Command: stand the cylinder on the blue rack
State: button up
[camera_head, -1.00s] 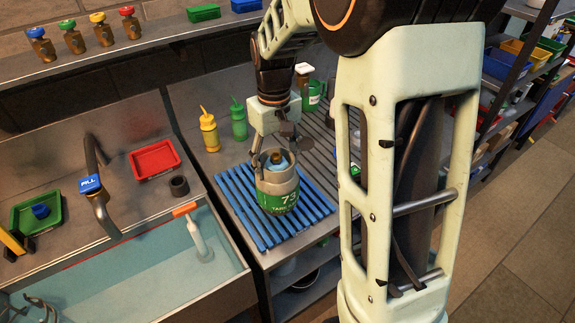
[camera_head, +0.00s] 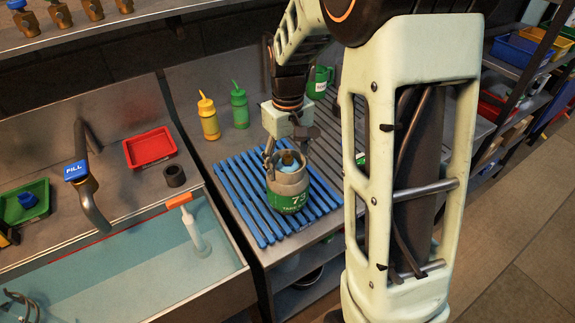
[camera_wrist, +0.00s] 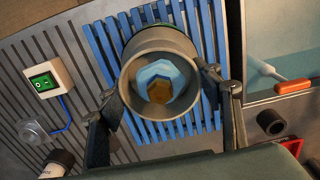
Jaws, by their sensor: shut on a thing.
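The cylinder (camera_head: 289,197) is a short grey and green tank marked 73, with a grey collar, a blue top and a brass valve. It looks upright, over the right half of the blue rack (camera_head: 240,203). I cannot tell whether its base touches the slats. My gripper (camera_head: 284,153) is above it, shut on its collar. In the wrist view, the fingers of my gripper (camera_wrist: 160,84) lie on either side of the cylinder's collar (camera_wrist: 135,72), with the blue rack (camera_wrist: 104,50) behind. The cylinder's underside is hidden.
A water-filled sink (camera_head: 140,262) with a fill tap lies left of the rack. Yellow (camera_head: 208,117) and green (camera_head: 239,106) bottles stand behind it. A red tray (camera_head: 150,148) and a dark ring (camera_head: 174,176) are to the left.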

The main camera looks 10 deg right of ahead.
jog(key=shift+w+r, duration=0.1)
jog(key=o, duration=2.1)
jog(key=shift+f, duration=0.2)
jog(key=shift+c, duration=0.2)
notch_tip(320, 180, up, 12)
jog(key=shift+r, duration=0.2)
